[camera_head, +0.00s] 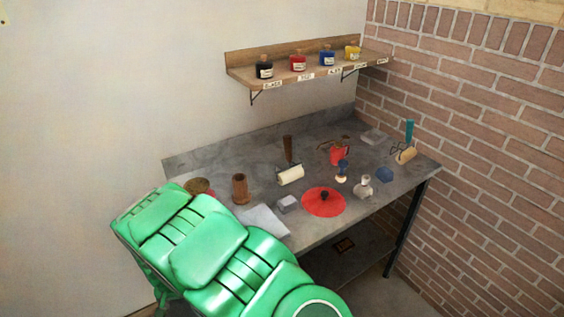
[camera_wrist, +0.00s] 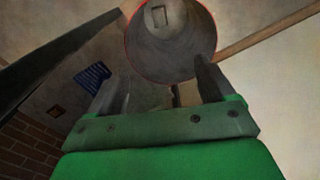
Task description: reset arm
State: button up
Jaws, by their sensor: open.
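My green arm (camera_head: 215,255) fills the lower left of the head view, in front of the grey table's near left corner. My gripper is hidden there. In the wrist view my gripper (camera_wrist: 160,80) is open, with its two dark fingers apart. A round grey shape with a thin red rim (camera_wrist: 172,42) lies beyond the fingertips. I cannot tell what it is or whether it touches them. Nothing is clearly held between the fingers.
The grey table (camera_head: 225,153) carries a red disc with a dark knob (camera_head: 323,205), a white roller (camera_head: 290,175), a brown cylinder (camera_head: 240,190), a red can (camera_head: 340,154) and other small items. A wall shelf (camera_head: 240,76) holds coloured bottles. A brick wall (camera_head: 490,150) bounds the right.

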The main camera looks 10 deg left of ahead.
jog(key=s+d+r+n+h, duration=0.1)
jog(key=d+r, duration=0.2)
jog(key=r, duration=0.5)
jog(key=s+d+r, duration=0.1)
jog(key=d+r, duration=0.2)
jog(key=r, duration=0.5)
jog(key=w+d+r+m, duration=0.1)
jog(key=w+d+r, duration=0.2)
jog(key=d+r, duration=0.35)
jog(key=w+d+r+m+g, duration=0.15)
jog(key=d+r, duration=0.25)
jog(key=d, duration=0.6)
jog(key=w+d+r+m+t, duration=0.1)
jog(key=w+d+r, duration=0.2)
jog(key=d+r, duration=0.45)
jog(key=s+d+r+m+g, duration=0.1)
jog(key=s+d+r, duration=0.25)
jog(key=d, duration=0.65)
jog(key=s+d+r+m, duration=0.15)
jog(key=s+d, duration=0.25)
jog(key=d, duration=0.5)
jog(key=s+d+y, duration=0.1)
jog(key=s+d, duration=0.5)
jog(key=s, duration=0.7)
jog(key=shift+d+r+n, duration=0.25)
jog(key=shift+d+n, duration=0.05)
jog(key=shift+d, duration=0.1)
